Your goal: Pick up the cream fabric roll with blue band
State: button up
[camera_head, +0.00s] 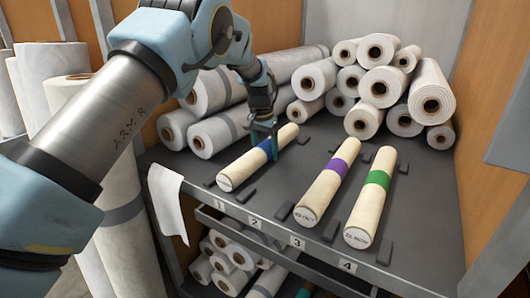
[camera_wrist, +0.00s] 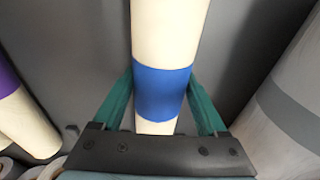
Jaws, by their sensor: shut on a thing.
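The cream fabric roll with the blue band (camera_head: 243,167) lies at the left of the grey shelf, near the mark 1. In the wrist view the cream roll (camera_wrist: 168,30) runs from top to bottom, with its blue band (camera_wrist: 162,92) between the green fingers. My gripper (camera_head: 266,137) reaches down onto the roll at the band. In the wrist view my gripper (camera_wrist: 160,98) has a finger on each side of the band and is shut on the roll. I cannot tell whether the roll is clear of the shelf.
A cream roll with a purple band (camera_head: 328,186) and one with a green band (camera_head: 375,192) lie to the right. Small dark blocks (camera_head: 385,253) stand on the shelf (camera_head: 430,230). White rolls (camera_head: 377,88) are stacked behind, others (camera_head: 205,95) to the left.

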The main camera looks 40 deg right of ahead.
grip_shut()
jog(key=shift+r, duration=0.1)
